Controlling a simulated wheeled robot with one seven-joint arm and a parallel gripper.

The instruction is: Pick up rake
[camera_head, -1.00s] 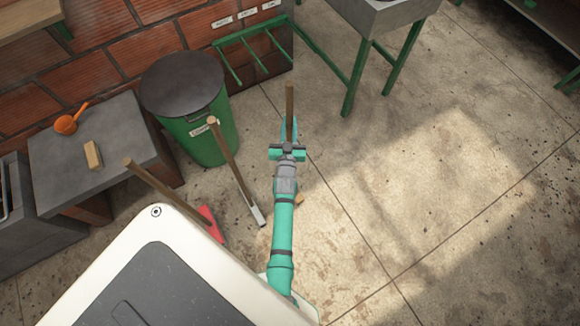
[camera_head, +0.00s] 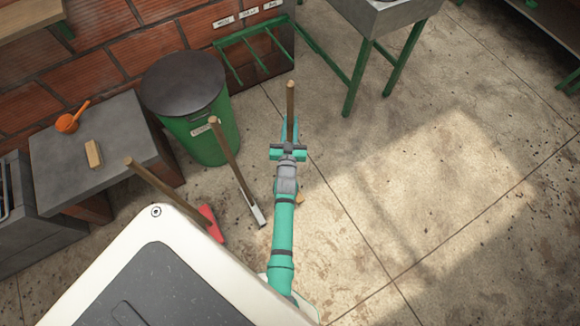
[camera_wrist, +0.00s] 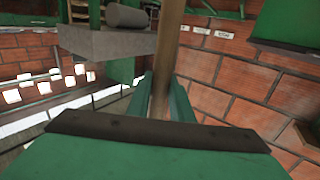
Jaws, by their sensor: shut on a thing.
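My gripper (camera_head: 290,133) is shut on an upright wooden handle, the rake (camera_head: 290,98). The handle also rises between the two green fingers in the wrist view (camera_wrist: 166,60). The handle's top sticks out beyond the fingertips. Its lower part is hidden behind my arm, and only a small tan piece (camera_head: 299,198) shows beside the arm near the floor. I cannot tell whether its head touches the floor.
Two other long-handled tools lean to the left, one with a grey-white head (camera_head: 257,216) and one with a red head (camera_head: 211,222). A green bin (camera_head: 216,140) stands behind them. A green wall rack (camera_head: 250,50) is at the back. Floor on the right is clear.

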